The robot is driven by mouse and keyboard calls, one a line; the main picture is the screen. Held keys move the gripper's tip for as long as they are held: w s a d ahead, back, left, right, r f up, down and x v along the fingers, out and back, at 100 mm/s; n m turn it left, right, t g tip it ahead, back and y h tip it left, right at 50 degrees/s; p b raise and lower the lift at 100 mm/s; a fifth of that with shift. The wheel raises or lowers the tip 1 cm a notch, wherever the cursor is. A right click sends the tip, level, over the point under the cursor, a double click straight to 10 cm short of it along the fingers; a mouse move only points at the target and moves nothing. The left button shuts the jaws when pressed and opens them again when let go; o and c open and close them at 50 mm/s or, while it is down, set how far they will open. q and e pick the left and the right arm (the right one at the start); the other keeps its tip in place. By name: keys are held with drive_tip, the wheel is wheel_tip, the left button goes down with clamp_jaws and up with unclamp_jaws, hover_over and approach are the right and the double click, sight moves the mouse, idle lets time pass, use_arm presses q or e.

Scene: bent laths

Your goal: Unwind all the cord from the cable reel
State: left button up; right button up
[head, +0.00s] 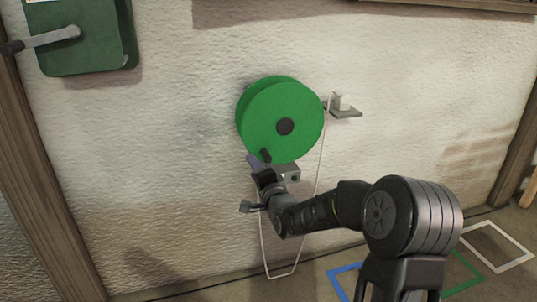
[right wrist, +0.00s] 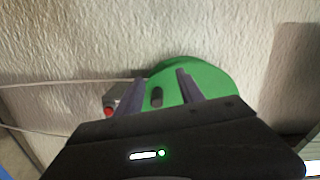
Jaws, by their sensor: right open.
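The green cable reel (head: 292,102) is mounted on the wall, with a dark hub (head: 285,126) and a black crank knob (head: 265,155) low on its face. A pale cord (head: 320,160) runs down from its right side, loops near the floor and rises behind my arm. My right gripper (head: 256,166) is just below the knob. In the right wrist view it is open, and the knob (right wrist: 156,97) appears between its fingers (right wrist: 160,86); I cannot tell whether they touch it. The green reel (right wrist: 215,78) lies behind them. My left gripper is not in view.
A small shelf (head: 347,113) with a pale block is right of the reel. A green cabinet (head: 85,50) with a lever is upper left. Coloured squares mark the floor.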

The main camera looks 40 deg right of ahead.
sight(269, 161)
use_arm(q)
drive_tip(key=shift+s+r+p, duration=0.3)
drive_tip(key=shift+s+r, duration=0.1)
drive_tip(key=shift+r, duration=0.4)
use_arm(e)
drive_tip(key=shift+s+d+f+n+h, duration=0.2)
drive_tip(key=shift+s+d+n, duration=0.5)
drive_tip(key=shift+n, duration=0.65)
drive_tip(key=shift+s+d+f+n+h, duration=0.1)
drive_tip(key=shift+s+d+n+h, duration=0.25)
drive_tip(key=shift+d+n, duration=0.75)
drive_tip(key=shift+s+d+f+n+h, duration=0.15)
drive_tip(key=shift+s+d+n, duration=0.45)
drive_tip(key=shift+n, duration=0.95)
drive_tip(key=b+x, duration=0.1)
drive_tip(key=x, duration=0.6)
drive_tip(key=shift+f, duration=0.15)
drive_tip(key=shift+w+d, duration=0.2)
drive_tip(key=shift+w, duration=0.2)
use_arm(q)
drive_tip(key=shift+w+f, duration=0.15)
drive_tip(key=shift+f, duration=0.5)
use_arm(e)
drive_tip(key=shift+c, duration=0.3)
clamp_jaws()
